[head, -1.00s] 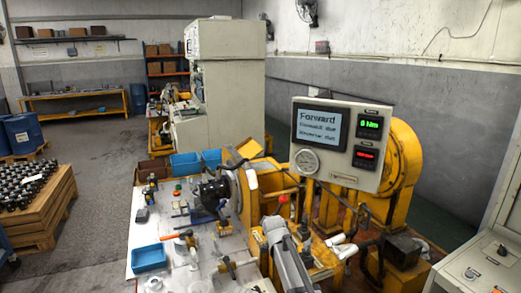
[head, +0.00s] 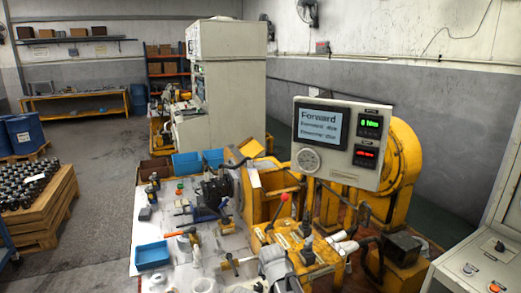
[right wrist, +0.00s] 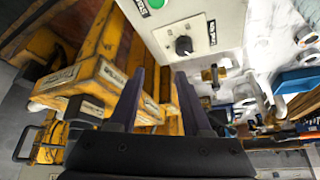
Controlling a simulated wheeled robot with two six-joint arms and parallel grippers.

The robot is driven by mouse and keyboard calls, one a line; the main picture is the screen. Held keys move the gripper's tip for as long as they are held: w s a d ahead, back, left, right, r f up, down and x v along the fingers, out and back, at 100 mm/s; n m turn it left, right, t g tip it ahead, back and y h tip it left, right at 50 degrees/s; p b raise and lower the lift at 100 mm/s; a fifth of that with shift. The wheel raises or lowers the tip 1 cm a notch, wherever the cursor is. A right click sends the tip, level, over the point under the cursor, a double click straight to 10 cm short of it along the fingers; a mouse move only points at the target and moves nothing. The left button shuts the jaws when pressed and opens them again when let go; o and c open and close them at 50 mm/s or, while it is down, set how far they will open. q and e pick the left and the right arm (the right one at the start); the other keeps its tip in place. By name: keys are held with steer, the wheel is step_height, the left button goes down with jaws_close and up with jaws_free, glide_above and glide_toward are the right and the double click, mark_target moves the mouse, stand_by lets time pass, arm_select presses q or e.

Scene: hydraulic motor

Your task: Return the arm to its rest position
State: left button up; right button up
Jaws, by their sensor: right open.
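My right gripper (right wrist: 160,95) shows in the right wrist view as two dark fingers spread apart, with nothing between them. Behind the fingers are worn yellow machine frames and a pale control panel (right wrist: 185,35) with a black knob. No contact with either can be made out. In the head view a grey link of my right arm (head: 276,266) shows low at the front edge of the bench; its fingers cannot be made out there. My left gripper is not in view.
A black part in a fixture (head: 213,191) stands on the bench. A blue tray (head: 152,255), tools and blue bins (head: 187,163) lie around it. A display panel (head: 339,143) reading "Forward" stands over a yellow machine (head: 405,158). A control console (head: 485,262) is at right.

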steer(key=s+d+f+n+g, duration=0.1)
steer(key=s+n+g, duration=0.1)
steer(key=s, duration=1)
steer(key=s+d+f+n+g, duration=0.1)
steer(key=s+n+g, duration=0.2)
steer(key=s, duration=1)
steer(key=shift+s+d+f+g+h, duration=0.15)
steer(key=shift+s+f+g+h, duration=0.15)
steer(key=shift+f+g+h, duration=0.15)
steer(key=shift+r, duration=0.1)
